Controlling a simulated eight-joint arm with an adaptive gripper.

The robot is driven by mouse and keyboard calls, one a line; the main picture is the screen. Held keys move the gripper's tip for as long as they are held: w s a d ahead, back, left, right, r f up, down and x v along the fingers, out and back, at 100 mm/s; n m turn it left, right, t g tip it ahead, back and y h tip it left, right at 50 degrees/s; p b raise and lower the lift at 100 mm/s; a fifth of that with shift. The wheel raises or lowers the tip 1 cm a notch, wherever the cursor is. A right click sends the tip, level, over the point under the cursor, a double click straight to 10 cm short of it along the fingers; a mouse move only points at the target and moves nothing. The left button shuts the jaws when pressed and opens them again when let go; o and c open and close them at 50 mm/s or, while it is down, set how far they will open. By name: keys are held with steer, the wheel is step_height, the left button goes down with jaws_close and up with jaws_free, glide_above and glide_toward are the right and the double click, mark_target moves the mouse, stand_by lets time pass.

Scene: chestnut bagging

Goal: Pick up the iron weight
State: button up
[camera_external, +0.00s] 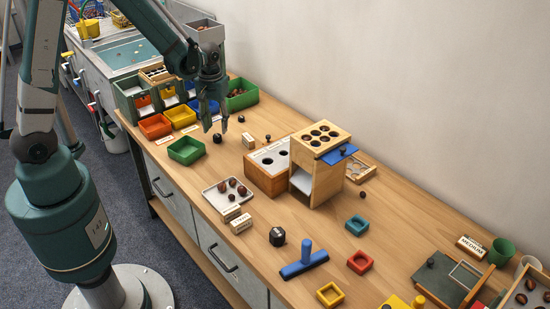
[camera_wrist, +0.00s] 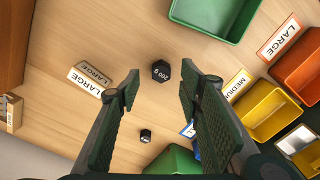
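A black iron weight marked 200 g (camera_wrist: 160,72) stands on the wooden table; in the external view it is the dark block (camera_external: 217,139) just below my fingertips. My gripper (camera_external: 215,126) points down above the table and is open and empty. In the wrist view my gripper (camera_wrist: 160,86) has its two fingers wide apart, with the 200 g weight just beyond the gap between them, not touched. A smaller black weight (camera_wrist: 146,135) stands nearby, also in the external view (camera_external: 241,119). A larger black weight (camera_external: 277,236) stands farther forward on the table.
A green tray (camera_external: 187,150) sits left of the 200 g weight. A LARGE label block (camera_external: 248,141) stands to its right, before the wooden box with holes (camera_external: 267,179). Coloured bins, including a yellow one (camera_external: 181,116), line the left. The tabletop around the weight is clear.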

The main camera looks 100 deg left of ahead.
mark_target(217, 136)
steer(key=shift+s+f+b, duration=0.1)
steer(key=shift+f+b, duration=0.65)
steer(key=shift+f, duration=1.7)
steer(key=c, duration=1.1)
steer(key=shift+r, duration=0.2)
steer(key=shift+r+p, duration=1.3)
steer(key=shift+r, duration=3.55)
